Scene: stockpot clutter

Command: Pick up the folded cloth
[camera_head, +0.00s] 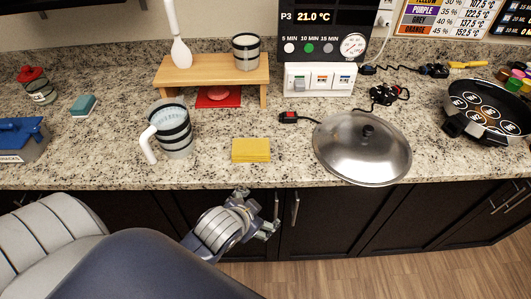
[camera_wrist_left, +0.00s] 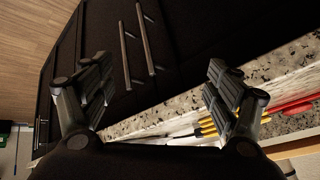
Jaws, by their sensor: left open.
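The folded cloth is most likely the flat yellow square (camera_head: 251,150) lying on the granite counter near its front edge, between the jug and the metal lid. My left gripper (camera_head: 262,213) is in front of the counter, below and slightly right of the cloth, apart from it. In the left wrist view my gripper (camera_wrist_left: 160,78) has its two fingers spread wide with nothing between them. I cannot clearly make out the cloth in that view. My right gripper is not in view.
A striped jug (camera_head: 173,131) stands left of the cloth, and a domed metal lid (camera_head: 362,150) lies to its right. A wooden riser (camera_head: 211,70) stands behind, over a red object (camera_head: 219,96). Dark cabinets with handles (camera_wrist_left: 148,40) are below the counter.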

